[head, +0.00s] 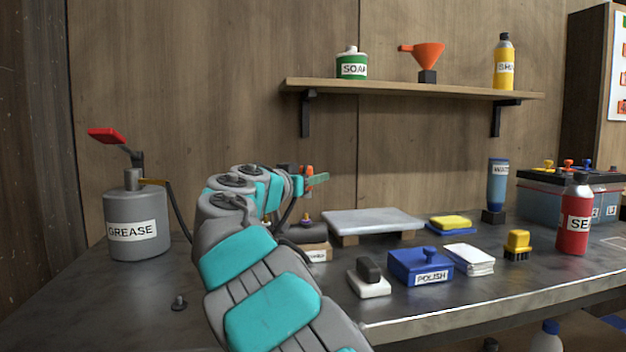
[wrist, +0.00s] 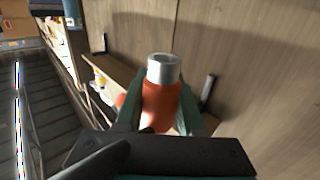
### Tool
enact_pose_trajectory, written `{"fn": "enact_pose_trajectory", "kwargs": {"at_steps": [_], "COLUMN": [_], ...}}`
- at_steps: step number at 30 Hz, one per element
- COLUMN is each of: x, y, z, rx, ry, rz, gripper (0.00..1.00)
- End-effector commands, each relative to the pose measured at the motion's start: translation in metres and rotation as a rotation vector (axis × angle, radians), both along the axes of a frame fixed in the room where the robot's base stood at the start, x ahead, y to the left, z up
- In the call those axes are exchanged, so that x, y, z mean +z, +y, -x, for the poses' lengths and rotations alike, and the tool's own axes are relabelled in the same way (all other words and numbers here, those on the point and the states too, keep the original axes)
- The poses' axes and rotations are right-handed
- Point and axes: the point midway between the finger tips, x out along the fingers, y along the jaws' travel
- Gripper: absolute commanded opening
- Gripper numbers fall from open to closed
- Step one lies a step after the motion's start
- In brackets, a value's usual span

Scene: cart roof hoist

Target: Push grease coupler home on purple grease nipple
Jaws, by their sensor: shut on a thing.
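My gripper (head: 316,180) is raised above the bench in the head view, seen past my arm. In the wrist view my gripper (wrist: 163,92) is shut on the grease coupler (wrist: 160,108), an orange body with a silver metal end. A bit of the coupler's orange (head: 309,172) shows at the fingers in the head view. A small purple-topped fitting, seemingly the purple grease nipple (head: 306,216), sits on a dark cylindrical part (head: 306,232) on a labelled wooden block (head: 318,252). It is below the gripper in the picture, apart from the coupler. My arm partly hides the dark part.
A grey grease pump (head: 137,225) with a dark hose (head: 178,212) stands at left. A grey slab (head: 370,221), blue polish box (head: 420,266), brush (head: 369,279) and red bottle (head: 574,215) are to the right. A shelf (head: 415,89) hangs above. The bench's front left is mostly clear.

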Motion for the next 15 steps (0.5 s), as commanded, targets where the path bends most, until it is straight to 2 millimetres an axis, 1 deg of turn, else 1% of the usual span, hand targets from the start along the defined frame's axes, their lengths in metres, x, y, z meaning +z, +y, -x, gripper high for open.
{"fn": "enact_pose_trajectory", "kwargs": {"at_steps": [1,6,15], "x": [-0.009,-0.020,-0.023], "y": [0.000,0.000,0.000], "z": [0.000,0.000,0.000], "rx": [0.000,0.001,0.001], "ry": [0.000,-0.001,0.000], "rz": [-0.001,-0.002,-0.001], "gripper": [0.00,0.00,0.00]}}
